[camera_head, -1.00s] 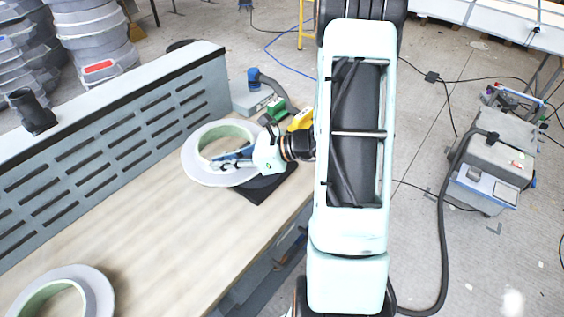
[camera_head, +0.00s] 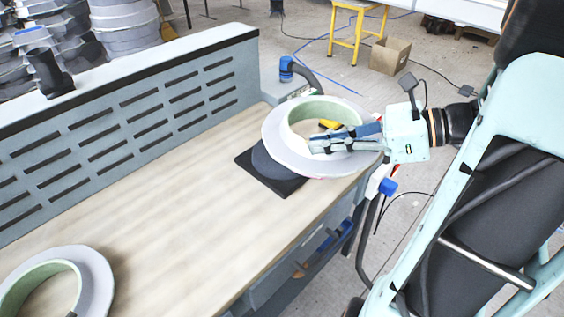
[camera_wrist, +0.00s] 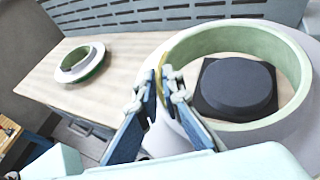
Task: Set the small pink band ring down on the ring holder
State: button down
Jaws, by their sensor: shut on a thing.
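My gripper (camera_head: 318,145) is shut on the wall of a large pale grey flanged ring (camera_head: 284,152) with a green inner band; no clear pink shows on it. The ring holder (camera_head: 262,178) is a black square base with a round dark disc on the table. In the head view, the ring overlaps the holder from the upper right and hides part of it; it looks raised above it. In the wrist view, my fingertips (camera_wrist: 160,88) pinch the ring's near left wall, and the holder's disc (camera_wrist: 236,88) shows through the ring's opening.
A similar grey and green ring (camera_head: 98,280) lies at the table's near left. A slotted grey panel (camera_head: 120,125) runs along the table's back. A blue-ended hose tool (camera_head: 287,68) stands beyond the far end. The middle of the wooden table is clear.

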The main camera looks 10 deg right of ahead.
jog(key=w+a+f, duration=0.2)
jog(key=w+f, duration=0.1)
jog(key=w, duration=0.1)
jog(key=w+a+f, duration=0.2)
jog(key=w+f, duration=0.1)
jog(key=w, duration=0.1)
jog(key=w+a+f+b, duration=0.1)
jog(key=w+a+f, duration=0.1)
jog(key=w+f, duration=0.1)
jog(key=shift+w+f, duration=0.3)
jog(key=shift+w, duration=0.3)
notch_tip(320, 180, down, 3)
jog(key=shift+w+f, duration=0.1)
jog(key=c, duration=2.1)
grip_release()
jog(key=shift+d, duration=0.15)
jog(key=v, duration=1.2)
